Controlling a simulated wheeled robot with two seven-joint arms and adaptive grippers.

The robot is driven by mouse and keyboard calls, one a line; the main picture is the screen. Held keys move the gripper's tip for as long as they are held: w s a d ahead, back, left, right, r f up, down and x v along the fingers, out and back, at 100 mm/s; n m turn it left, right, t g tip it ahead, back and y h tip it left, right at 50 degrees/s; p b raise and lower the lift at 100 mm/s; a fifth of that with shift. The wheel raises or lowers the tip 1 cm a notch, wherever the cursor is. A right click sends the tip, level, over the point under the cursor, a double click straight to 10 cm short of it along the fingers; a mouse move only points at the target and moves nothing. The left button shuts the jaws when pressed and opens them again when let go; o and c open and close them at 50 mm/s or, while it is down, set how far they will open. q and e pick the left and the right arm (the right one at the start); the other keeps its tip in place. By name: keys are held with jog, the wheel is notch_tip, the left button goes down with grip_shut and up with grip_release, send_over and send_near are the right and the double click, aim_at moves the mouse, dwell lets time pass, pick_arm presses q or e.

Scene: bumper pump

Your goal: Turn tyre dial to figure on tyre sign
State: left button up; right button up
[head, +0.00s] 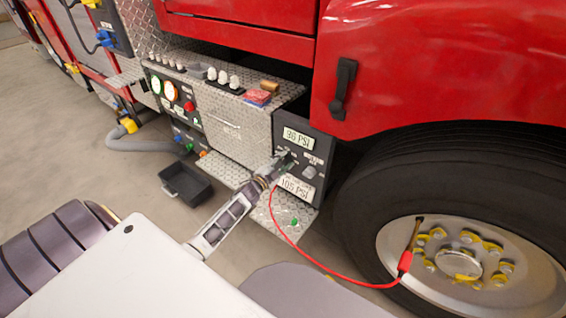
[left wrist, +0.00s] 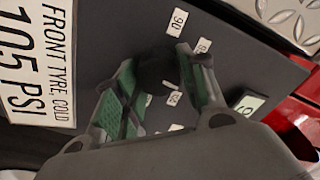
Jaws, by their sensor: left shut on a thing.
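My left gripper (head: 284,161) is at the dark panel under the red cab and is shut on the tyre dial. In the left wrist view the black dial (left wrist: 158,72) sits between the fingers, mostly hidden, with a small white mark at its edge. Small number labels ring it; one reads 90 (left wrist: 180,20), others are too small to read surely. The tyre sign (head: 296,186) on the panel's lower part reads 105 PSI; in the left wrist view the sign (left wrist: 30,65) reads front tyre, cold, 105 PSI. The display (head: 298,138) seems to read 90 PSI. My right gripper is not in view.
A red hose (head: 308,254) runs from the panel to the front wheel (head: 459,262). A grey knob (head: 309,172) sits right of the dial. A metal step (head: 270,217) juts out below. A black tray (head: 186,184) lies on the floor at left.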

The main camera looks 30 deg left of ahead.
pick_arm(q)
jog(key=shift+f+m, duration=0.1)
jog(key=shift+m, duration=0.8)
jog(key=shift+d+m+b, duration=0.1)
jog(key=shift+m+b, duration=0.2)
jog(key=shift+m, duration=0.2)
jog(key=m, duration=0.2)
jog(key=shift+f+m+b, duration=0.1)
jog(key=shift+m+b, duration=0.2)
jog(key=shift+b, duration=0.1)
jog(key=shift+m+b, duration=0.35)
jog(key=shift+m, duration=0.65)
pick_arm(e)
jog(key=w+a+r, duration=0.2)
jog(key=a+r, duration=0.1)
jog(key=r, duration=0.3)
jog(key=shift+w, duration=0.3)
pick_arm(q)
jog(key=o, duration=1)
jog(key=s+a, duration=0.1)
jog(key=s, duration=1.1)
